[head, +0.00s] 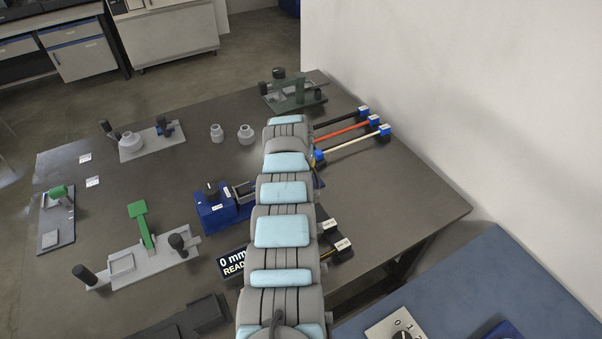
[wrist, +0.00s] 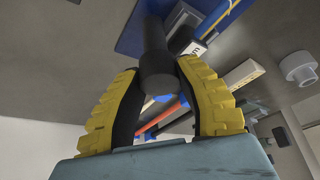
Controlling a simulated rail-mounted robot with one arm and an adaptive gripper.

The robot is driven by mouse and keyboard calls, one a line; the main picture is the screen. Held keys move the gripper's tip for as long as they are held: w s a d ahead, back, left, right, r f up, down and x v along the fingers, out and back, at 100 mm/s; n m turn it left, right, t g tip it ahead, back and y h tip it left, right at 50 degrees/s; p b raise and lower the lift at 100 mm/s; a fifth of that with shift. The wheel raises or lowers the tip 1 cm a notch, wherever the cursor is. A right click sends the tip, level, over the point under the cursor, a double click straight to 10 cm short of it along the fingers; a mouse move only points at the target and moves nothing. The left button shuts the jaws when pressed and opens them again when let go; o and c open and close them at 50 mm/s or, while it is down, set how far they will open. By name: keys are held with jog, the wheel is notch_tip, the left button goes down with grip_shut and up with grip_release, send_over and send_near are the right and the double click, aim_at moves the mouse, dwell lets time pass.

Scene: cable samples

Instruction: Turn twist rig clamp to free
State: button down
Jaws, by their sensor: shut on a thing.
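A blue rig (head: 222,212), which I take to be the twist rig, stands mid-table with a black knob on its left part. Its right part is hidden behind my arm. In the wrist view, a black cylindrical handle (wrist: 157,68) projects from a blue body (wrist: 130,38). My gripper (wrist: 160,82) has its yellow ribbed fingers on both sides of the handle's end and is shut on it. In the head view, my gripper is hidden by the arm. I cannot read the clamp's setting.
Cable samples, including a red one (head: 348,131), lie at the right near the white wall. A green stand (head: 298,103) is behind them. The table's left middle is fairly clear.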

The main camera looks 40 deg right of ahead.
jog(key=shift+f+m+g+h+b, duration=0.15)
jog(key=shift+m+g+b, duration=0.15)
jog(key=shift+m+b, duration=0.8)
jog(key=shift+f+m+g+h+b, duration=0.15)
jog(key=shift+m+g+b, duration=0.25)
jog(key=shift+b, duration=1.2)
jog(key=shift+r+m+g+b, duration=0.25)
jog(key=shift+m+b, duration=0.75)
jog(key=shift+b, duration=0.7)
jog(key=c, duration=0.7)
grip_release()
jog(key=shift+o, duration=0.2)
jog(key=shift+r, duration=0.1)
jog(key=shift+v, duration=0.9)
jog(key=v, duration=1)
